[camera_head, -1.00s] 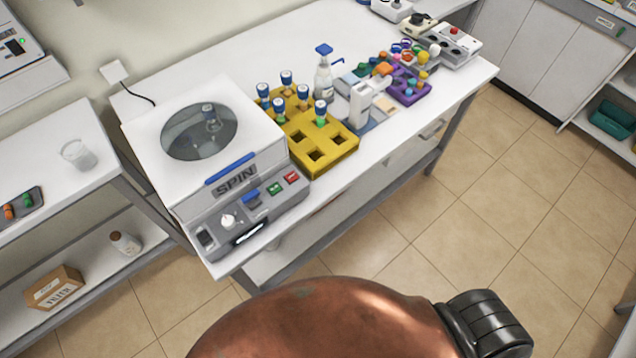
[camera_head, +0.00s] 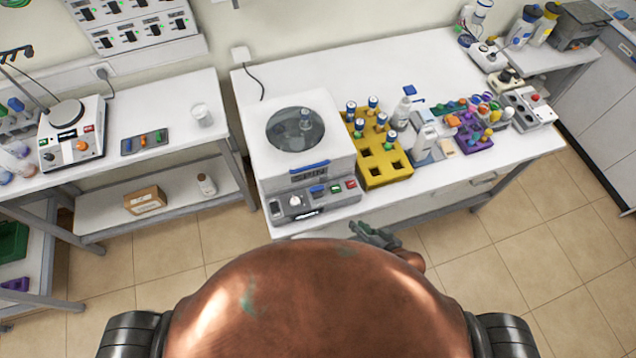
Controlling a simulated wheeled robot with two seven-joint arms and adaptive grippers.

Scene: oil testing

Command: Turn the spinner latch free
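The spinner (camera_head: 265,150) is a white box with a grey front, standing on the left end of the white bench. Its lid is down, with a round dark window (camera_head: 295,130). A blue bar (camera_head: 310,166) lies along the lid's front edge. The front panel has a blue switch (camera_head: 317,189), a green button (camera_head: 336,187), a red button (camera_head: 351,184) and a white knob (camera_head: 295,201). I cannot tell which blue part is the latch. My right gripper (camera_head: 368,234) shows just below the bench's front edge, apart from the spinner; its fingers are too small to read. My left gripper is out of view.
A yellow rack (camera_head: 385,172) with several blue-capped tubes stands right of the spinner. Bottles and a purple rack (camera_head: 474,140) are farther right. A left bench holds a hotplate (camera_head: 72,140) and a beaker (camera_head: 202,115). The floor in front is clear.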

